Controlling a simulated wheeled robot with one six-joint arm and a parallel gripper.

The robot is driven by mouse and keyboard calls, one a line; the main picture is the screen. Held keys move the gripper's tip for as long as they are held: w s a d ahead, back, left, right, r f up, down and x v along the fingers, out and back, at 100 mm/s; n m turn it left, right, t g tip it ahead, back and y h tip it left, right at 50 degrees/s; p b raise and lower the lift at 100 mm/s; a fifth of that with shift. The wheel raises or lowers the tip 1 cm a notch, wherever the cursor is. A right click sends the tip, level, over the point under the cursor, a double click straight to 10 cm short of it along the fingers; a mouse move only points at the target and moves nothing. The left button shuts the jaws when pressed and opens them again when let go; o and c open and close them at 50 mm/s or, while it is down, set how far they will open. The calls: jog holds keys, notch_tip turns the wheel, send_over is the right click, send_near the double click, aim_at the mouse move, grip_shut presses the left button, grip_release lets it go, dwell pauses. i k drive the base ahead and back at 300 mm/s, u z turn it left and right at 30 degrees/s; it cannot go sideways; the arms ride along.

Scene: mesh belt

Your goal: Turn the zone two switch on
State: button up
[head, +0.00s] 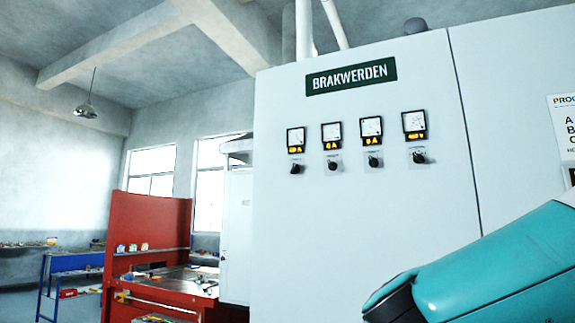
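A pale control cabinet (350,230) bears a row of several dark rotary switches, each under a meter with a lit orange readout. From left to right are a first switch (295,168), a second switch (332,165), a third switch (374,161) and one at the far right (419,157). The small plates by the knobs are too small to read, so I cannot tell which is zone two or how each is set. My teal arm is at the lower right, in front of the cabinet. My gripper is not in view.
A green BRAKWERDEN sign (351,76) is above the meters. A printed notice (566,130) is at the right edge. A red workbench (150,235) and blue-framed shelving (70,278) stand to the left. The cabinet front around the switches looks clear.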

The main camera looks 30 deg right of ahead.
aim_at(332, 167)
jog(key=u, duration=0.15)
jog(key=i, duration=0.95)
jog(key=z, duration=0.35)
